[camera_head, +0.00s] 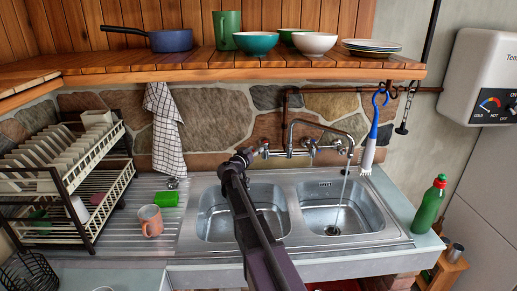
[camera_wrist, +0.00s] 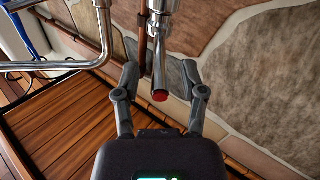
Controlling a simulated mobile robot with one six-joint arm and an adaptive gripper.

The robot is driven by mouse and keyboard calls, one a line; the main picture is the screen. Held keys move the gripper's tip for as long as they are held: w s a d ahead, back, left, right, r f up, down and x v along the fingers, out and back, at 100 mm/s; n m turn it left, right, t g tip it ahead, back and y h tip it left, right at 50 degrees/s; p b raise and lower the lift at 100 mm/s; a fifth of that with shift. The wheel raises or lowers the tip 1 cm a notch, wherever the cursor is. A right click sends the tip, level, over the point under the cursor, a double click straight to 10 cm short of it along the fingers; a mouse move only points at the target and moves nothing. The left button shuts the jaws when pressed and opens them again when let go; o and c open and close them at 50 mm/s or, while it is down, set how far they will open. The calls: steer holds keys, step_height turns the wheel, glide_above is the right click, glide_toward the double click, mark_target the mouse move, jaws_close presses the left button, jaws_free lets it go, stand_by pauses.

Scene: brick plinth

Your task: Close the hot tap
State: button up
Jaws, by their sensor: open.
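The hot tap (camera_head: 266,149) is at the left end of the metal wall mixer (camera_head: 312,147) above the sink. In the wrist view its slim metal lever (camera_wrist: 159,60) ends in a red tip (camera_wrist: 160,96). A thin stream of water (camera_head: 345,186) runs from the spout (camera_head: 350,147) into the right basin. My gripper (camera_wrist: 160,72) is open, with one finger on each side of the lever; neither appears to touch it. In the head view my gripper (camera_head: 244,156) is just left of the hot tap, and my arm hides part of the left basin.
A wooden shelf (camera_head: 220,67) with dishes hangs above the sink. A checked towel (camera_head: 164,125) and dish rack (camera_head: 70,185) are left. A pink mug (camera_head: 150,221) stands on the drainboard. A blue-handled brush (camera_head: 371,135) hangs right of the spout; a green bottle (camera_head: 428,207) stands at far right.

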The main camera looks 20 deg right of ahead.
steer(key=shift+x, duration=1.35)
steer(key=shift+c, duration=0.2)
jaws_close()
